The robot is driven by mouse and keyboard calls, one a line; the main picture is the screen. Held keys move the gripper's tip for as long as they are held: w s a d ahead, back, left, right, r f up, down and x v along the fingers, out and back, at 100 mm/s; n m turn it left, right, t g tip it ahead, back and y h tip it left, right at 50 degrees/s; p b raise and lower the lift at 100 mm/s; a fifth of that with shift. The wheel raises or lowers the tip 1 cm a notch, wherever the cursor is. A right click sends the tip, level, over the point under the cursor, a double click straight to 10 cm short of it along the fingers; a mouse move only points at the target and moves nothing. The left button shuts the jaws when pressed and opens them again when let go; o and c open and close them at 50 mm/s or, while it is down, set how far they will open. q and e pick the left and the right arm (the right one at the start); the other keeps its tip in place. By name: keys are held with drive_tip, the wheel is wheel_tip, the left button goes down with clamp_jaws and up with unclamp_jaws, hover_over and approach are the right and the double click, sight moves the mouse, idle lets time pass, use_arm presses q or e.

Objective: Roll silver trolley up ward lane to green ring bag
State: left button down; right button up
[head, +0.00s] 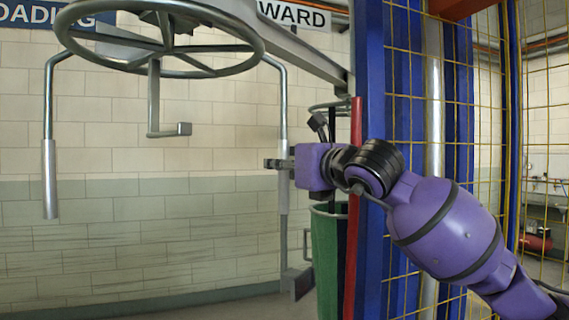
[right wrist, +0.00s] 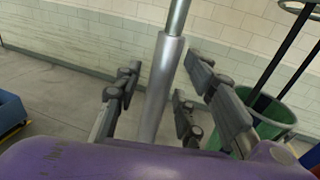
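The silver trolley is a spoked hoop (head: 160,68) under an overhead rail, with a rod and grip sleeve (head: 49,180) hanging at its left and another at its right. My right gripper (head: 278,163) is at the right-hand sleeve. In the right wrist view, my right gripper's fingers (right wrist: 162,68) stand apart on either side of this silver sleeve (right wrist: 162,90), with a gap showing at least on the left. The green ring bag (head: 325,260) hangs behind and right of the gripper, partly hidden by a red post; it also shows in the right wrist view (right wrist: 268,112). My left gripper is out of view.
A WARD sign (head: 294,15) hangs by the overhead rail (head: 305,55), and a blue LOADING sign is at upper left. A red post (head: 354,210), blue posts (head: 372,120) and yellow mesh stand close to my right arm. A blue bin (right wrist: 10,112) is at the wrist view's left.

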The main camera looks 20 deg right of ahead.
drive_tip(key=shift+c, duration=0.2)
clamp_jaws()
drive_tip(key=w+d, duration=0.6)
drive_tip(key=d, duration=0.2)
drive_tip(key=shift+b, duration=0.45)
drive_tip(key=shift+o, duration=0.2)
unclamp_jaws()
drive_tip(key=shift+a, duration=0.1)
drive_tip(key=shift+s, duration=0.1)
